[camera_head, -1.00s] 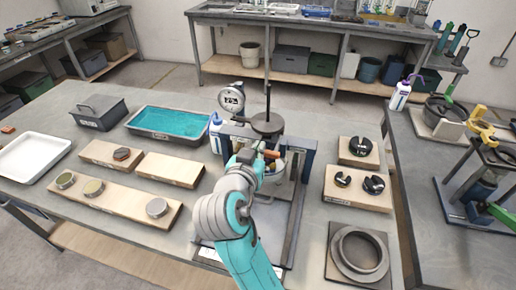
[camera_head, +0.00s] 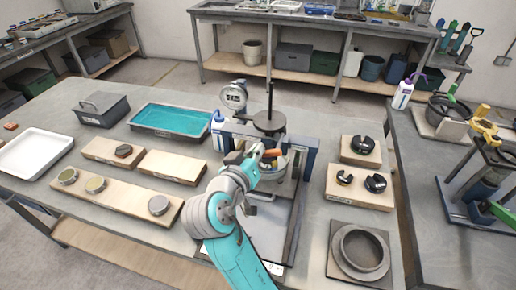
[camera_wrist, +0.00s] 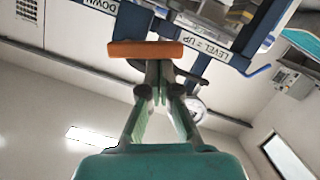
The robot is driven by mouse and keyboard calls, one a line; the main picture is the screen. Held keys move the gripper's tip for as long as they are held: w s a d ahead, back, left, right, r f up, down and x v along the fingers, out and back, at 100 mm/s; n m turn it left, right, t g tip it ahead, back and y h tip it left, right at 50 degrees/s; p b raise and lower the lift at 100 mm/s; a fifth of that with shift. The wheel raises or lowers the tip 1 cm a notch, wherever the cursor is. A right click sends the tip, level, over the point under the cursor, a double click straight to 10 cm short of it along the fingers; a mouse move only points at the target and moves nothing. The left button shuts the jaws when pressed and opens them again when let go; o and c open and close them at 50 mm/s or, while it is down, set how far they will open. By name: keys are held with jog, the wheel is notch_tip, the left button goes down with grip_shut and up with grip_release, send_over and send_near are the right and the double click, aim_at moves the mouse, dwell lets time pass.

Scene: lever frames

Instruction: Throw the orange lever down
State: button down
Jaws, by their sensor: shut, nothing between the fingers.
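The orange lever (camera_head: 273,153) shows as a small orange handle on the dark frame (camera_head: 305,150) in the middle of the bench. In the wrist view it is an orange bar (camera_wrist: 146,49) lying crosswise just beyond my fingertips. My gripper (camera_head: 257,154) is shut and empty, directly to the left of the lever in the head view. The fingertips (camera_wrist: 157,72) also show close together in the wrist view, right by the bar. I cannot tell whether they touch it. My wrist hides part of the frame.
A round gauge (camera_head: 233,97) and a bottle (camera_head: 218,130) stand by the frame. Wooden boards with black slotted weights (camera_head: 375,183) lie to the right. A teal-filled tray (camera_head: 175,120) sits at left. The frame carries printed labels "DOWN" and "LEVEL = UP" (camera_wrist: 208,52).

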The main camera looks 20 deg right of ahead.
jog(key=f+n+h, duration=0.1)
jog(key=n, duration=0.2)
jog(key=d+f+n+h, duration=0.1)
jog(key=f+n, duration=0.1)
jog(key=n, duration=0.2)
jog(key=s+f+n+h, duration=0.1)
jog(key=n, duration=0.2)
jog(key=shift+d+f+n, duration=0.25)
jog(key=shift+f+n, duration=0.05)
jog(key=shift+f, duration=0.1)
jog(key=shift+s+d+f, duration=0.1)
dwell(0.3)
dwell(0.4)
